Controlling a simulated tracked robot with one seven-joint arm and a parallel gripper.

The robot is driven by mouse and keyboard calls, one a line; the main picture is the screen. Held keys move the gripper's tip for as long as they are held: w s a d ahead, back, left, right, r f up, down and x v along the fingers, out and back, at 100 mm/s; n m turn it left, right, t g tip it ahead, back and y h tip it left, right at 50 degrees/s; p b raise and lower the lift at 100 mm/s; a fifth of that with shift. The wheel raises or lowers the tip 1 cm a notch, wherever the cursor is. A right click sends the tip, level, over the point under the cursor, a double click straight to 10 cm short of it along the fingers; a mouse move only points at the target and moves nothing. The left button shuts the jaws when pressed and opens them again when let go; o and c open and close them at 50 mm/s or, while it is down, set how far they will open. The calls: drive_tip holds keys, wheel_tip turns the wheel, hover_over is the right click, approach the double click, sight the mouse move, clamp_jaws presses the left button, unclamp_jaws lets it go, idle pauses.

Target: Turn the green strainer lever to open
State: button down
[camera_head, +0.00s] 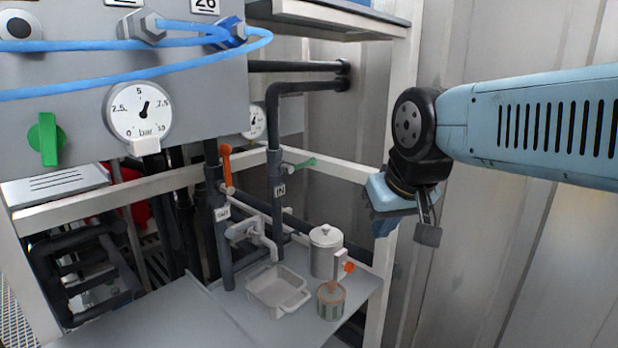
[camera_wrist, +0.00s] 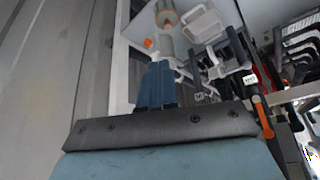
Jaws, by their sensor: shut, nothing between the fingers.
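A green lever (camera_head: 303,163) sits on the dark vertical pipe labelled IN, pointing right and slightly up. A second green handle (camera_head: 46,138) stands upright on the grey panel at the left. The frames do not make plain which is the strainer lever. My gripper (camera_head: 384,229) points down, right of the pipe lever and apart from it, in front of the frame's white post. Its blue fingers also show in the wrist view (camera_wrist: 157,72), closed together and empty. I cannot make out a green lever in the wrist view.
An orange lever (camera_head: 227,165) is on the left pipe. A lidded canister (camera_head: 325,252), a white basin (camera_head: 277,292) and a cup (camera_head: 331,302) stand on the shelf below. A white rail (camera_head: 340,168) runs near the pipe lever. A pressure gauge (camera_head: 138,112) hangs at left.

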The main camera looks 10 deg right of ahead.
drive_tip(key=shift+a, duration=0.1)
drive_tip(key=w+a+f+m+g+y, duration=0.55)
drive_tip(key=a+f+y, duration=0.2)
drive_tip(key=a, duration=0.25)
drive_tip(key=w+a+f+m+y, duration=0.1)
drive_tip(key=w+a+m+y, duration=0.35)
drive_tip(key=w+y, duration=0.35)
drive_tip(key=m+t+h, duration=0.5)
drive_tip(key=m+t, duration=1.7)
drive_tip(key=m, duration=0.1)
approach(302, 165)
drive_tip(key=w+d+r, duration=0.1)
drive_tip(key=w, duration=0.7)
drive_tip(key=shift+d, duration=0.2)
